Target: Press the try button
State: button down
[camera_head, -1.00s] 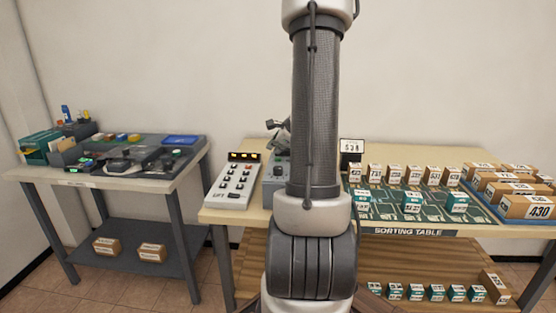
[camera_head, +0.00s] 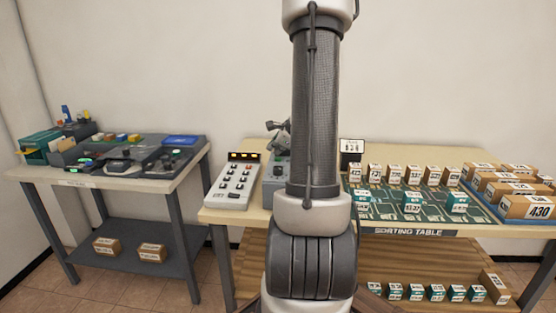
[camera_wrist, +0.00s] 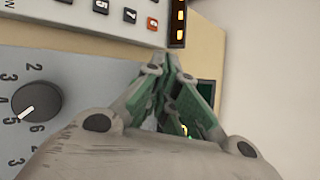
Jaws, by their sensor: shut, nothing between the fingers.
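My gripper (camera_head: 277,128) is above the back of a grey box (camera_head: 274,175) on the sorting table, partly hidden by my arm. In the wrist view my gripper (camera_wrist: 175,57) is shut and empty, with green-sided fingers. The grey box (camera_wrist: 88,75) there has a dial (camera_wrist: 38,102) numbered around its rim. A white keypad panel (camera_head: 222,191) with dark buttons and an orange-lit display (camera_head: 243,156) stands left of the grey box. Its edge (camera_wrist: 130,36) also shows in the wrist view. I cannot make out a try label. My fingers hide part of the box.
The sorting table (camera_head: 215,215) holds a green board with small boxes, larger parcels at right, and a small dark sign (camera_head: 351,146). A separate table (camera_head: 180,181) at left holds trays and devices. Bare wall lies behind both.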

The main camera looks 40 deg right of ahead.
jog(key=shift+f, duration=0.15)
dwell(0.4)
jog(key=shift+f, duration=0.25)
jog(key=shift+f, duration=0.45)
dwell(0.6)
dwell(0.3)
jog(key=shift+r, duration=0.85)
jog(key=shift+r, duration=2.55)
